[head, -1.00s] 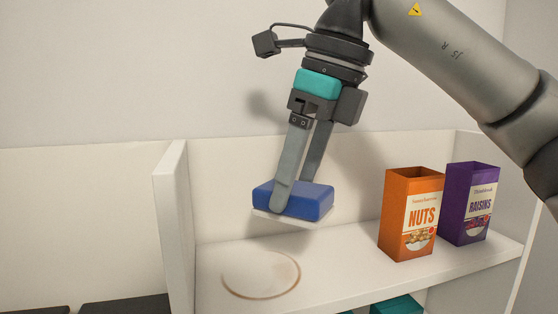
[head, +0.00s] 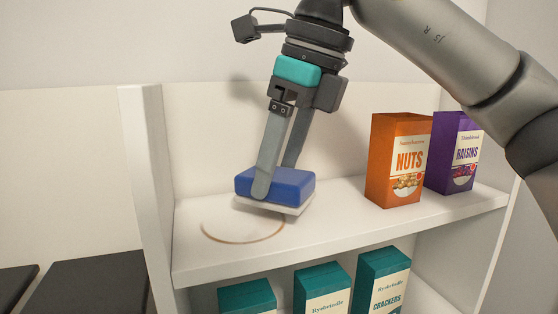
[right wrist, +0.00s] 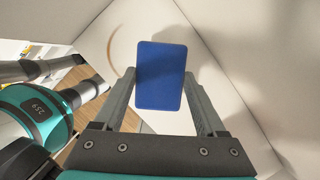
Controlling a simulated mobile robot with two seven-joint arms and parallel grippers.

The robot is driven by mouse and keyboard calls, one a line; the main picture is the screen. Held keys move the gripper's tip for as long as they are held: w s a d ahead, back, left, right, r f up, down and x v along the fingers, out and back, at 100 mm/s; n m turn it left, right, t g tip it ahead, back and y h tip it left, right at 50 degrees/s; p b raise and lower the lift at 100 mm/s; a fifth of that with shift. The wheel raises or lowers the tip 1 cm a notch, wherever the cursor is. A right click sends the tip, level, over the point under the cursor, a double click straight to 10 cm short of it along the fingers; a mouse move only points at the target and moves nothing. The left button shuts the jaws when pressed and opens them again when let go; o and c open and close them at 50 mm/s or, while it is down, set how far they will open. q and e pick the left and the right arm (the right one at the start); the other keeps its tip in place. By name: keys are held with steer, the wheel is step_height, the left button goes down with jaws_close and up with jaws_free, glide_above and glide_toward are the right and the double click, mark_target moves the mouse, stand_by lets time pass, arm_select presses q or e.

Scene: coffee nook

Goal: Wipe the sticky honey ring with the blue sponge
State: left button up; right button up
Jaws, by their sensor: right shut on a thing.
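The blue sponge (head: 285,185), with a pale underside, is held between the fingers of my right gripper (head: 272,180). It is slightly tilted, low over the upper shelf (head: 330,228); I cannot tell whether its underside touches. In the right wrist view the sponge (right wrist: 161,75) sits between both fingers (right wrist: 161,95). The honey ring (head: 235,241) is a thin brown arc on the shelf, in front and to the left of the sponge. The sponge hides part of its far right side. The ring also shows in the right wrist view (right wrist: 113,45). My left gripper is not in view.
An orange nuts box (head: 398,165) and a purple raisins box (head: 452,155) stand to the right on the same shelf. A white side panel (head: 145,180) bounds the shelf on the left. Teal cracker boxes (head: 382,280) stand on the shelf below. Dark surfaces (head: 90,285) lie at lower left.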

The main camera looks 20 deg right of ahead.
mark_target(248, 178)
stand_by(0.4)
steer(key=shift+f+b, duration=0.8)
steer(key=shift+f, duration=0.25)
steer(key=shift+a, duration=0.1)
steer(key=shift+s+a, duration=0.1)
steer(key=shift+a, duration=1.8)
steer(key=shift+s+a+f+p, duration=0.15)
steer(key=shift+a+p, duration=0.25)
steer(key=shift+a, duration=1.55)
steer(key=shift+d, duration=0.15)
